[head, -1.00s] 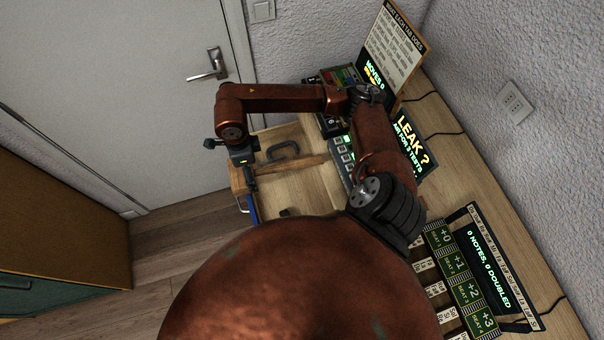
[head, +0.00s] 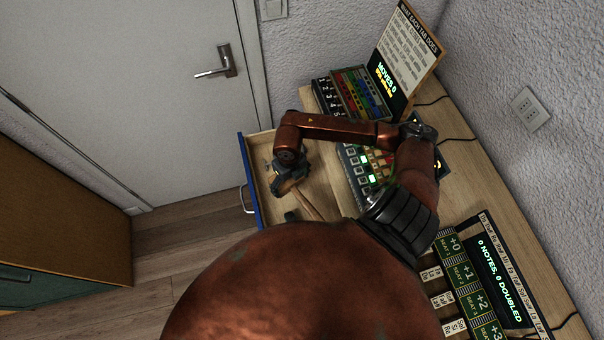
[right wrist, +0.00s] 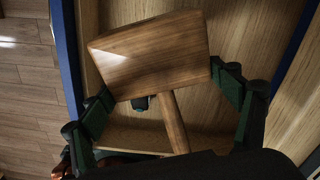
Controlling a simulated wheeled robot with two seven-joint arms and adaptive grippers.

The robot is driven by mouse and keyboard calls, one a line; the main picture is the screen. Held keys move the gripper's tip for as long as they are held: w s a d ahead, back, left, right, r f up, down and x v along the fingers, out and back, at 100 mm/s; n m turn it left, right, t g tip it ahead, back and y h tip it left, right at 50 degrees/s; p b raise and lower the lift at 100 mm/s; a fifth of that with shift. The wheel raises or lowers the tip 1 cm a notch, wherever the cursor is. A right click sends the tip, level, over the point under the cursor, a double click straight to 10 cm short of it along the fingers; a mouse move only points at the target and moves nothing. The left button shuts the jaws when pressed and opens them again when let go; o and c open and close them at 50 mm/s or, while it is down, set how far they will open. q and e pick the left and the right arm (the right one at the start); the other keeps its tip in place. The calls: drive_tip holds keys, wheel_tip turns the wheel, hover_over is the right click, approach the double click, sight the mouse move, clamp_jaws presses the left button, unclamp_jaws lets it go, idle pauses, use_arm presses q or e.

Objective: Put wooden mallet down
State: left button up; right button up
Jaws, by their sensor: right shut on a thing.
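The wooden mallet (right wrist: 150,52) has a brown block head and a round handle. In the right wrist view its head lies between the two green fingers of my right gripper (right wrist: 164,92), which is shut on it. In the head view my right gripper (head: 288,184) is over the open drawer (head: 257,150), with the mallet handle (head: 308,204) slanting down to the right from it. The mallet is over or inside the drawer; I cannot tell whether it touches the drawer floor. My left gripper is not in view.
The drawer has a blue front (head: 248,180) and a silver handle. A small dark object (head: 292,215) lies in it, beside the mallet handle. The desk behind carries a lit button panel (head: 361,165), a coloured rack (head: 360,92) and a sign (head: 408,50). My arm hides part of the drawer.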

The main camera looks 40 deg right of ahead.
drive_tip(key=d, duration=0.1)
drive_tip(key=w+d+f, duration=0.2)
drive_tip(key=shift+d, duration=0.35)
drive_tip(key=w+d+f, duration=0.1)
drive_tip(key=f, duration=0.1)
drive_tip(key=d+f, duration=0.1)
drive_tip(key=d, duration=0.1)
drive_tip(key=w+d+f+b, duration=0.1)
drive_tip(key=f, duration=0.1)
drive_tip(key=shift+w+d+f, duration=0.2)
drive_tip(key=shift+w+f, duration=0.1)
drive_tip(key=shift+w, duration=0.05)
drive_tip(key=shift+w+d+f, duration=0.1)
drive_tip(key=shift+d+f, duration=0.1)
drive_tip(key=shift+f, duration=1.55)
drive_tip(key=shift+f, duration=0.15)
drive_tip(key=o, duration=1.3)
drive_tip(key=shift+c, duration=0.2)
